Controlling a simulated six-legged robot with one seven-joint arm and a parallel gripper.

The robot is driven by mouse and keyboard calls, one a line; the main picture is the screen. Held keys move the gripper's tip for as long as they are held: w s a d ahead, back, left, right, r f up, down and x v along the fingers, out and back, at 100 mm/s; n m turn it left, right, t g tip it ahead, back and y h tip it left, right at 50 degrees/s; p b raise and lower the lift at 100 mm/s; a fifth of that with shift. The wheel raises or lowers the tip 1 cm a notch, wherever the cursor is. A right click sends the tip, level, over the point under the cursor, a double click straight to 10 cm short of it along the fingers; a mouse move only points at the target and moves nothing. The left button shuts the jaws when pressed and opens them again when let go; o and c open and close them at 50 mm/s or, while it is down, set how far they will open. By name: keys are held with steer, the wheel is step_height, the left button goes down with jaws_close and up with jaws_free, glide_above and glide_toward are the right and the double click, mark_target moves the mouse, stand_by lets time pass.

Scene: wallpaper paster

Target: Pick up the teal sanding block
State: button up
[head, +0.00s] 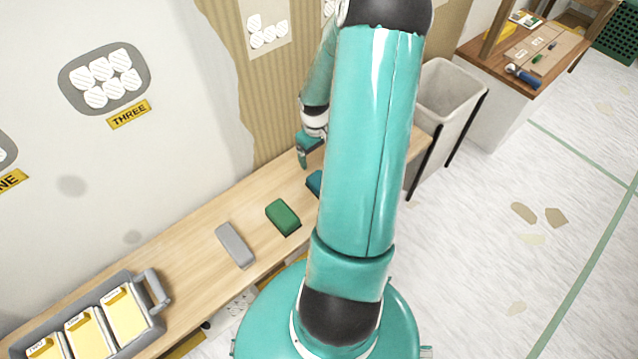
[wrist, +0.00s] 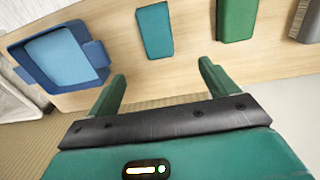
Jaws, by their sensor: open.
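The teal sanding block (wrist: 154,31) lies flat on the wooden bench, near the top middle of the wrist view. In the head view only a sliver of it (head: 315,183) shows beside my arm, which hides the rest. My gripper (wrist: 162,72) is open and empty, its two fingers apart on either side of the block's column in the picture and short of the block. In the head view my gripper (head: 305,150) is partly hidden behind my arm, above the bench near the wall.
A green block (head: 283,217) and a grey block (head: 235,245) lie left of the teal one on the bench (head: 185,225). A blue tray (wrist: 62,60) stands on its other side. A grey caddy (head: 158,290) holds yellow items. A bin (head: 450,90) stands past the bench end.

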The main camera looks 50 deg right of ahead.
steer(key=f, duration=0.7)
steer(key=s+d+f, duration=0.1)
steer(key=f, duration=0.3)
step_height(320, 180, down, 5)
steer(key=shift+w+f, duration=0.1)
steer(key=c, duration=1.1)
steer(key=shift+c, duration=0.2)
steer(key=shift+r, duration=0.65)
steer(key=s+d+r, duration=0.2)
steer(key=s+r, duration=0.4)
steer(key=s+d+r, duration=0.2)
steer(key=s+r, duration=0.3)
steer(key=s, duration=0.2)
steer(key=shift+d+r, duration=0.3)
steer(key=shift+r, duration=0.05)
